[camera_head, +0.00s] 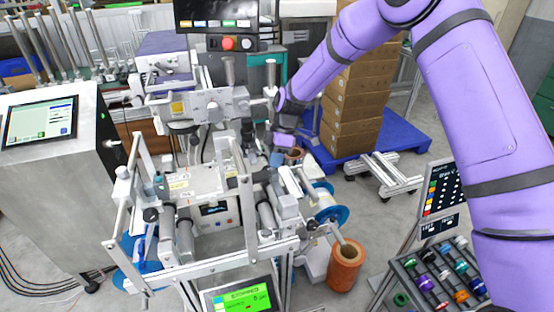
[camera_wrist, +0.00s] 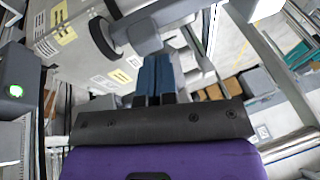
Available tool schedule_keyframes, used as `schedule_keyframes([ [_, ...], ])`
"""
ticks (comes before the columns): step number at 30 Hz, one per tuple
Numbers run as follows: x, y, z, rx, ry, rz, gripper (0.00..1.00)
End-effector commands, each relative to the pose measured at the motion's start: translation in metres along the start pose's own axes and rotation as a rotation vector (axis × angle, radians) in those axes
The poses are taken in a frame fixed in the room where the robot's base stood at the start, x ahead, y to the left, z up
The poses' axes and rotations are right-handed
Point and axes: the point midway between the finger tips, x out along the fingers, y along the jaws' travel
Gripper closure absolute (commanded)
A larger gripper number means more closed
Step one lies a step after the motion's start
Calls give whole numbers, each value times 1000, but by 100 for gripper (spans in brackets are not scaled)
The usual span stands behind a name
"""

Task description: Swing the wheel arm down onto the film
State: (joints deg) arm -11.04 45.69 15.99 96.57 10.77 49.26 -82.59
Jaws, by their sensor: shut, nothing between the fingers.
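My gripper (camera_head: 278,158) is at the machine's right side, below the upper grey head. In the wrist view, its blue fingers (camera_wrist: 155,72) are shut together and empty. A dark-rimmed wheel (camera_wrist: 104,38) on a grey arm (camera_wrist: 145,42) lies just beyond the fingertips. The fingertips overlap the arm's edge in the picture; I cannot tell whether they touch it. In the head view, the wheel arm is not clear among the machine parts. A pale film reel with blue flanges (camera_head: 325,207) sits on the machine's right side. Where the film runs under the wheel is hidden.
A metal frame (camera_head: 190,264) with upright posts stands in front of the machine. An orange roll (camera_head: 346,266) stands on the floor at right. Stacked cartons (camera_head: 352,105) rest on a blue pallet (camera_head: 398,140) behind my arm. A control cabinet (camera_head: 45,150) is at left.

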Motion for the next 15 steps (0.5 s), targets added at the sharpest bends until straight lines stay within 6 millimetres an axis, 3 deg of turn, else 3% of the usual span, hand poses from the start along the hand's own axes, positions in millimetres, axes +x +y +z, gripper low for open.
schedule_keyframes([
  [15,4,6,1,0,1,1,100],
])
